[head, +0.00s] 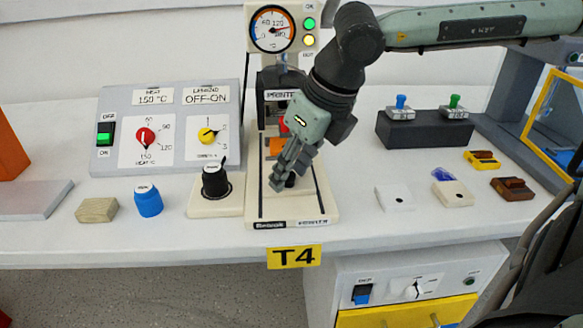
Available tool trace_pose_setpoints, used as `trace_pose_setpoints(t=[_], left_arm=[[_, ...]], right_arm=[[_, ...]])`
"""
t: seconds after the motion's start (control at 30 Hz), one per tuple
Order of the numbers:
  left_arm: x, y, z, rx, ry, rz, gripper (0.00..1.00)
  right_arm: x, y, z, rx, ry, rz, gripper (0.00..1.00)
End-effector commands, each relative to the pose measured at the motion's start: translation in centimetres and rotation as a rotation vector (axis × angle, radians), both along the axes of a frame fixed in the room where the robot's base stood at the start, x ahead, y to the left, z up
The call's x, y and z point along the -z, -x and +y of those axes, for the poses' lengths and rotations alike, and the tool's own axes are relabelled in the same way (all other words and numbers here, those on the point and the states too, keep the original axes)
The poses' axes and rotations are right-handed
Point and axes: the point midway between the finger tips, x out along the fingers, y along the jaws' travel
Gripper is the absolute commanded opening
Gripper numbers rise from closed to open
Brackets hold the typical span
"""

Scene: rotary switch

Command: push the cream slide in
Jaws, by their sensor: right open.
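The printer press (252,150) stands at the middle of the table, with a cream base (320,200) reaching toward the front edge. My right gripper (285,178) comes down from the upper right over this base. Its jaws are open, around or just beside a small dark knob (290,182); I cannot tell whether they touch it. The cream slide cannot be told apart from the cream base with certainty, as the gripper covers much of that part. My left gripper is out of view.
Left of the press are a cream pad with a black knob (215,184), a blue knob (148,201), a beige block (97,210) and a switch panel (168,95). To the right are a dark block with two stamps (425,130) and several small pads. The table's front edge is close.

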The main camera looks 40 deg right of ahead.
Motion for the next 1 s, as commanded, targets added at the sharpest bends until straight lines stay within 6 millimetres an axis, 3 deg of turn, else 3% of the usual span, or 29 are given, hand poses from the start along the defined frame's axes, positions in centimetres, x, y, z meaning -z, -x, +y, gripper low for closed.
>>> trace_pose_setpoints(t=[0.27,0.6,1.0], left_arm=[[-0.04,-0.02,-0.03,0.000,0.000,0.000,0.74],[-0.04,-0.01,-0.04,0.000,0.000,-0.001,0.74],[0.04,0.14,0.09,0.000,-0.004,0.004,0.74]], right_arm=[[0.15,-0.11,0.01,0.000,0.000,-0.002,0.41],[0.15,-0.09,0.01,0.000,0.000,-0.001,0.00],[0.39,-0.68,-0.37,0.004,0.001,0.000,0.00]])
